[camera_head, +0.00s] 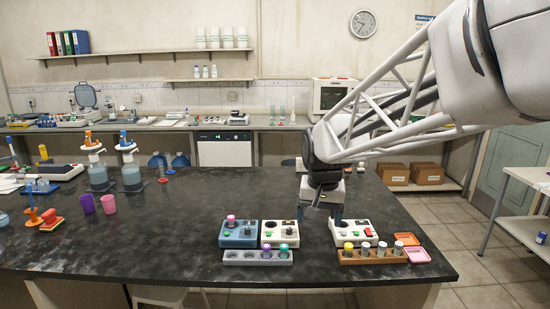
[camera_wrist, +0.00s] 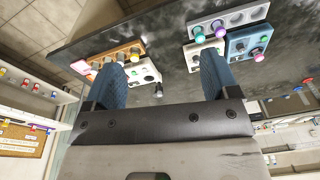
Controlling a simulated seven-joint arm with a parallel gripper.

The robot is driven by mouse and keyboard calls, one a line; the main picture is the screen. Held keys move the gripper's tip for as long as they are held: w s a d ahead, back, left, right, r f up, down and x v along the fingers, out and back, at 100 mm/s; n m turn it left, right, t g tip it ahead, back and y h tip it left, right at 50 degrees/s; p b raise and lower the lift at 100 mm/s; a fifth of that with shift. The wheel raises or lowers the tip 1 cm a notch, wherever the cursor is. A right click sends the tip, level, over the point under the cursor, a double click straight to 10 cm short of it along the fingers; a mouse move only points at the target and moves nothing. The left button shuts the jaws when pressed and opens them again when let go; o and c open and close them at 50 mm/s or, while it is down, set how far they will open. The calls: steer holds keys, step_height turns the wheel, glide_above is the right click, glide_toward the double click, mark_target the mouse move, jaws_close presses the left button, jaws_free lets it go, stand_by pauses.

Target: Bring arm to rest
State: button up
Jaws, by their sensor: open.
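My gripper (camera_head: 322,212) hangs from my arm over the right half of the dark bench (camera_head: 190,210), above and behind the small devices.
Near the front edge stand a blue device (camera_head: 238,240), two white devices (camera_head: 280,236) (camera_head: 352,238), a grey rack (camera_head: 240,258) and a wooden rack (camera_head: 352,258) with several vials. The bench middle is clear.

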steer(key=s+d+f, duration=0.1)
steer(key=s+d, duration=0.1)
steer(key=s, duration=0.7)
steer(key=s+d+f+n, duration=0.1)
steer(key=s+d, duration=0.2)
steer(key=s, duration=0.6)
steer(key=s+d+f+t, duration=0.1)
steer(key=s+d, duration=0.2)
steer(key=s, duration=0.5)
steer(key=shift+s+f+n, duration=0.3)
steer(key=shift+s+f, duration=0.05)
steer(key=shift+s, duration=0.05)
